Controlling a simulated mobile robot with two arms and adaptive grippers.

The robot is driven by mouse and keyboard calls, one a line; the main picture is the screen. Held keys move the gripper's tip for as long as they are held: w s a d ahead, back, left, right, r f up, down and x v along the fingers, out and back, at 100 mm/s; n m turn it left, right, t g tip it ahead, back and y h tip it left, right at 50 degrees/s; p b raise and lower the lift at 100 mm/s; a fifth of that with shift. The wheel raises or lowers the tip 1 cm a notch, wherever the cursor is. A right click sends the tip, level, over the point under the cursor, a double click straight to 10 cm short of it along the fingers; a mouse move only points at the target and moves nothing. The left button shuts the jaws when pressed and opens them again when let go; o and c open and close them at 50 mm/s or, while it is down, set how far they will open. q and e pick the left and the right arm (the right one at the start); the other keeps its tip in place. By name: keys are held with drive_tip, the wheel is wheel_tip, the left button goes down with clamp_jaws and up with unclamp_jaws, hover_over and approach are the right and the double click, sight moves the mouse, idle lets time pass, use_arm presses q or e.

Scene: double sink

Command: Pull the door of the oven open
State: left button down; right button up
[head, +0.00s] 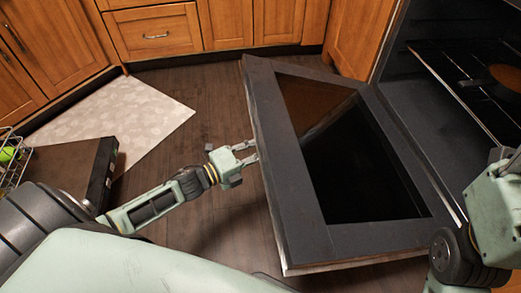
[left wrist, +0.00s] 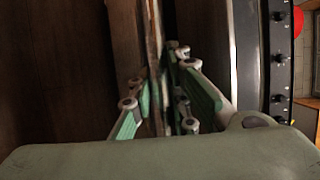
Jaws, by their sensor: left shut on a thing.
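The oven door (head: 262,170) is swung far down and open, with its dark glass facing up in the head view. My left gripper (head: 252,152) is at the door's left, outer edge. In the left wrist view its green-padded fingers (left wrist: 165,105) are closed around a thin upright strip (left wrist: 153,60), which looks like the door's handle or edge. The exact contact is partly hidden by the fingers. Part of my right arm (head: 495,210) shows at the right edge of the head view; its fingertips cannot be made out.
The oven cavity (head: 440,40) stands open with a wire rack (head: 470,85) holding a round brown item. Wooden cabinets (head: 155,30) line the back. A pale mat (head: 125,115) lies on the dark floor. An open dishwasher-like door (head: 100,175) is at left. The floor between them is clear.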

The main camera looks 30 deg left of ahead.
use_arm(q)
drive_tip(key=shift+w+d+r+p, duration=0.15)
drive_tip(key=shift+r+p, duration=0.05)
drive_tip(key=shift+r, duration=0.4)
drive_tip(key=shift+w+d+r+p, duration=0.1)
drive_tip(key=shift+d+r+p, duration=0.1)
drive_tip(key=shift+r, duration=0.4)
drive_tip(key=shift+a+f, duration=0.1)
drive_tip(key=c, duration=1.6)
unclamp_jaws()
drive_tip(key=shift+s+f, duration=0.1)
drive_tip(key=shift+c, duration=0.2)
